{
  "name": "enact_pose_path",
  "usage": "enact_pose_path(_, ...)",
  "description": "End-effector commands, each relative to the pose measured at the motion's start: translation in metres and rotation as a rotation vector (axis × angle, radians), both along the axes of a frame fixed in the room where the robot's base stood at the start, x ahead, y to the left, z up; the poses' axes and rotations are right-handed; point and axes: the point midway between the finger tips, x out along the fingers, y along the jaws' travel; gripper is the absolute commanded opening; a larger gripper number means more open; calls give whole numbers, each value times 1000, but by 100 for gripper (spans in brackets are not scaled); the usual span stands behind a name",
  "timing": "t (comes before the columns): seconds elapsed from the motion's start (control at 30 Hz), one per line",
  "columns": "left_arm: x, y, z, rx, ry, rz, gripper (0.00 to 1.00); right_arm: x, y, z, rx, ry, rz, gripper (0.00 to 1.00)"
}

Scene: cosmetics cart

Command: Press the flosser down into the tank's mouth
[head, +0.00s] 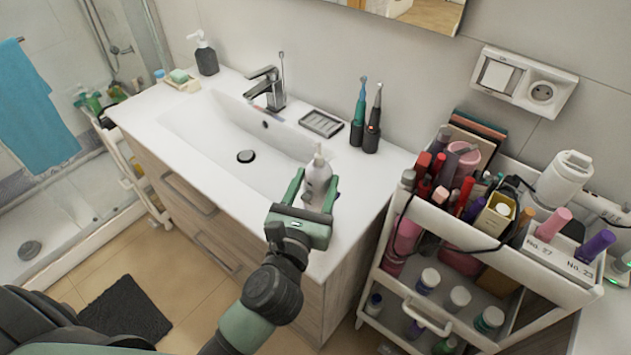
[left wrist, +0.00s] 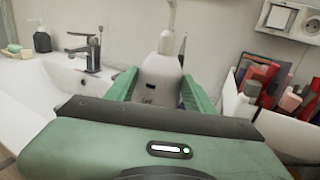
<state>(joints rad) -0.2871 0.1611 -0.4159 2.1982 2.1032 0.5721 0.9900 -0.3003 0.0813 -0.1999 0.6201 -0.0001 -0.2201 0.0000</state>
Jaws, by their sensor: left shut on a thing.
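The flosser (head: 318,176) is a white bottle-like body with a narrow nozzle on top. It stands about upright at the front right of the washbasin counter. It also shows in the left wrist view (left wrist: 160,85), with a small dark mark on its front. My left gripper (head: 316,180) is shut on the flosser, with one green finger on each side; the fingers also show in the left wrist view (left wrist: 160,90). The flosser's lower end is hidden behind the gripper in both views. I cannot make out the tank or its mouth. My right gripper is not in view.
The sink basin (head: 190,130) with its tap (head: 268,88) lies left of the flosser. Two electric toothbrushes (head: 365,130) and a soap dish (head: 321,123) stand behind it. A crowded white cosmetics cart (head: 455,226) stands close on the right. The counter around the gripper is clear.

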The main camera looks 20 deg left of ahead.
Motion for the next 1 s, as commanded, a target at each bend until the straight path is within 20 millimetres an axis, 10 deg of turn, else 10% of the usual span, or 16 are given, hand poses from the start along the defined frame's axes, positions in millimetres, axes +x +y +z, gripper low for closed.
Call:
enact_pose_path(0.4, 0, 0, -11, 0, -1, 0, 7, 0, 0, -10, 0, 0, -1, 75)
enact_pose_path(0.43, 0, 0, -11, 0, -1, 0, 55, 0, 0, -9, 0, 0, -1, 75)
enact_pose_path(0.53, 0, 0, -10, 0, -1, 0, 78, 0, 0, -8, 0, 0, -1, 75)
enact_pose_path(1.0, -17, -1, -14, 0, 3, -1, 78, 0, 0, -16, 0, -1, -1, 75)
